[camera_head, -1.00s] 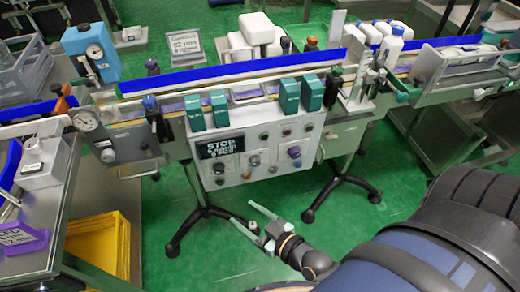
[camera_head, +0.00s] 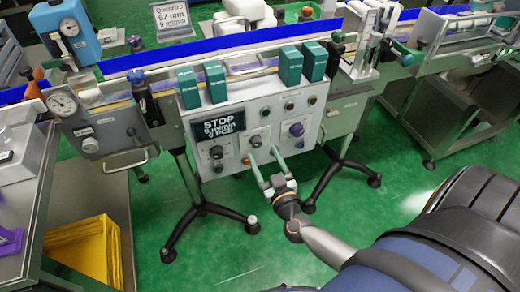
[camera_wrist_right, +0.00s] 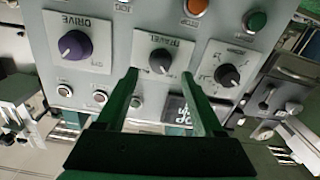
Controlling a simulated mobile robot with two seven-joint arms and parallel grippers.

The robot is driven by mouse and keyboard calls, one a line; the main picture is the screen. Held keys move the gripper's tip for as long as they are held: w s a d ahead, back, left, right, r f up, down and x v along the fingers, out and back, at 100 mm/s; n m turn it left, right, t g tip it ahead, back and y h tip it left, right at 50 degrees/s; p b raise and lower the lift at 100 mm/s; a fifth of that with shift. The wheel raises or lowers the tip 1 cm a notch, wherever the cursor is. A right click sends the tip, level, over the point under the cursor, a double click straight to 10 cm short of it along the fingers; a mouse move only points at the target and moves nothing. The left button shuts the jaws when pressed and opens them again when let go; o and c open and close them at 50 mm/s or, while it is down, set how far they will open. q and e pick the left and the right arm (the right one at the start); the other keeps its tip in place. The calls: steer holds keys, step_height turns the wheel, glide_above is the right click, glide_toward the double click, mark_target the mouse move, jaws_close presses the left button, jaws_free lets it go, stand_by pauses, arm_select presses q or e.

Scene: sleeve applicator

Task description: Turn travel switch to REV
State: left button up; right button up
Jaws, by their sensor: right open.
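The control panel (camera_head: 235,165) hangs below the conveyor. Its middle plate carries the travel switch (camera_head: 256,141), a black knob. In the right wrist view the travel switch (camera_wrist_right: 160,61) sits under the lettering TRAVEL, and its position marks are too small to read. My right gripper (camera_head: 262,152) is open and empty in front of the panel. In the right wrist view its two green fingertips (camera_wrist_right: 159,74) lie to either side of the knob, seemingly still short of it. My left gripper is not in view.
A purple DRIVE knob (camera_wrist_right: 75,45) and another black knob (camera_wrist_right: 228,75) flank the travel switch. Push buttons and a STOP display (camera_head: 220,126) share the panel. Green boxes (camera_head: 290,66) stand on the conveyor above. Black stand legs (camera_head: 200,205) splay on the floor below.

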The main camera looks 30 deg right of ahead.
mark_target(258, 145)
steer(key=shift+x, duration=1.8)
jaws_close()
